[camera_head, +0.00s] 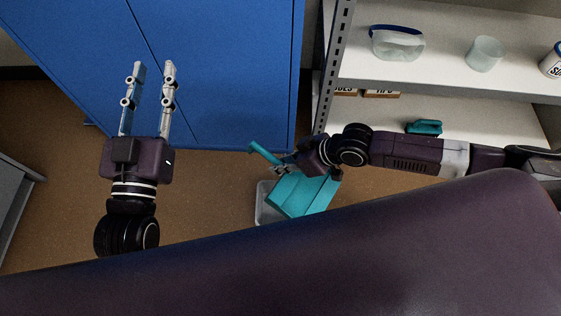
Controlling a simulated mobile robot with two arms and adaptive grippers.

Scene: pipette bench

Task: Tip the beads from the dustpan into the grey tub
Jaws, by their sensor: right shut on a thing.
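The teal dustpan (300,195) hangs below my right gripper (281,165), which is shut on it near its handle. The handle sticks out to the upper left and the pan is tilted, with its wide part over the grey tub (261,208). The tub is on the floor, and only its left part and front edge show from under the pan. I cannot see any beads. My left gripper (154,70) is open and empty, pointing up the picture in front of the blue cabinet, well left of the dustpan.
A blue cabinet (220,70) stands behind. At the right, a shelf rack (440,65) holds a clear tub with a blue rim (397,43), a pale cup (485,53) and a labelled jar (552,62). A teal item (425,127) lies on the lower shelf. Brown floor (200,200) is clear between my arms.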

